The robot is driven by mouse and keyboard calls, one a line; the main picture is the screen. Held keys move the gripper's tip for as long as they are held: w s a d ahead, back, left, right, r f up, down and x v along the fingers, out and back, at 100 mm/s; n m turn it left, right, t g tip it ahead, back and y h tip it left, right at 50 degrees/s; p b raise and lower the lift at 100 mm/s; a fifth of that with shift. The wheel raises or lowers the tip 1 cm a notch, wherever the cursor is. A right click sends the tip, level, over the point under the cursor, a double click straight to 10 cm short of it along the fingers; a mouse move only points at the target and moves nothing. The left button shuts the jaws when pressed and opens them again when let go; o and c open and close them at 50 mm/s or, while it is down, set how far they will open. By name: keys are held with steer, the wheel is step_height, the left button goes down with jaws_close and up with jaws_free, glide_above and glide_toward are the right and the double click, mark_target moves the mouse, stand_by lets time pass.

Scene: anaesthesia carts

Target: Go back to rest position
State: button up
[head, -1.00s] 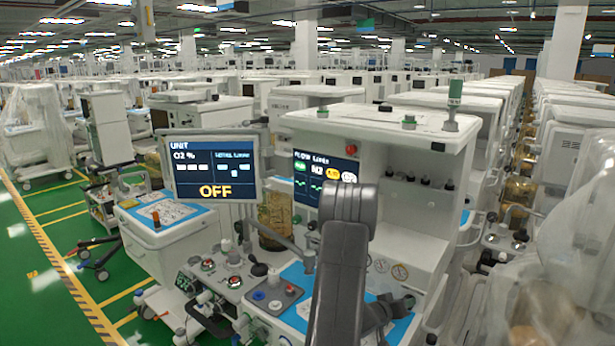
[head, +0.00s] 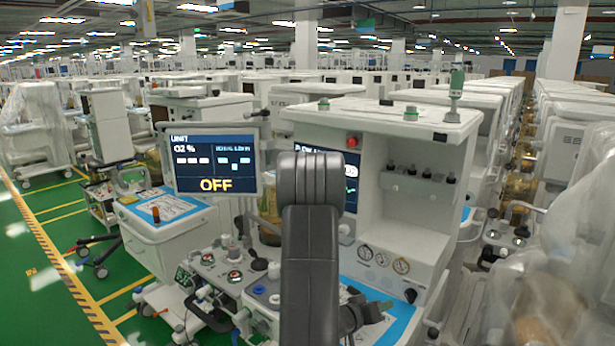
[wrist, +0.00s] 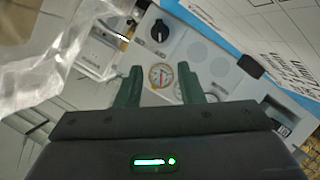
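In the wrist view my gripper (wrist: 160,88) shows as two green fingers standing apart with nothing between them. Beyond the fingers is the front panel of an anaesthesia cart, with a round gauge (wrist: 161,75) and a black knob (wrist: 159,31). In the head view my dark grey arm rises in the centre, in front of the anaesthesia cart (head: 400,235). The gripper itself cannot be made out in the head view. The arm hides part of the cart's right screen and its lower front.
A screen reading OFF (head: 214,165) stands left of my arm. A control panel with knobs (head: 235,275) lies below it. Plastic-wrapped equipment (head: 560,270) is close on the right. Green floor (head: 50,290) is open at the left.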

mark_target(410, 297)
steer(key=p+x, duration=0.2)
steer(key=x, duration=1)
steer(key=shift+w+d+f, duration=0.1)
steer(key=shift+d, duration=0.3)
steer(key=shift+w+d+f, duration=0.2)
steer(key=shift+d, duration=0.05)
steer(key=shift+s+m+y+b, duration=0.2)
steer(key=shift+m+y+b, duration=0.3)
steer(key=shift+m+b, duration=0.4)
steer(key=m+b, duration=0.1)
steer(key=m+t+y+b, duration=0.1)
steer(key=b, duration=0.1)
steer(key=m+t+y+b, duration=0.1)
steer(key=m, duration=0.1)
steer(key=shift+s+d+r+b, duration=0.1)
steer(key=shift+s+d+b, duration=0.1)
steer(key=shift+d+b, duration=0.1)
steer(key=shift+s+d+m+t+y, duration=0.15)
steer(key=shift+m+t+y, duration=0.25)
steer(key=shift+m+y, duration=0.3)
steer(key=shift+d+m, duration=0.1)
steer(key=shift+m, duration=0.5)
steer(key=shift+t, duration=0.3)
